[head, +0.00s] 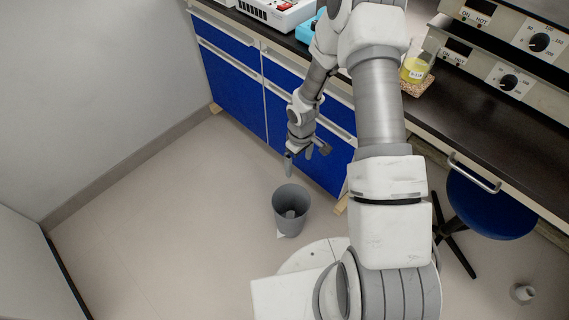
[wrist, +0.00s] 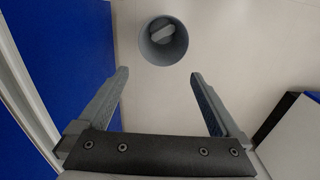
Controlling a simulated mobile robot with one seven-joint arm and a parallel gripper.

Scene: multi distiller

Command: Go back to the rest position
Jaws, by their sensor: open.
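My gripper (head: 298,158) hangs low in front of the blue cabinets in the head view, above and slightly behind a grey bin. In the wrist view my gripper (wrist: 158,76) is open, with its two fingers wide apart and nothing between them. The grey bin (head: 291,222) stands upright on the floor, with a grey object inside it. In the wrist view the bin (wrist: 153,55) shows beyond the fingertips, and the grey object (wrist: 162,33) lies in it.
Blue cabinets (head: 237,85) stand under a dark bench (head: 480,125). On the bench are a flask of yellow liquid (head: 414,70), a white device (head: 275,10) and heater units (head: 510,82). A blue stool (head: 490,207) is at right. Floor at left is clear.

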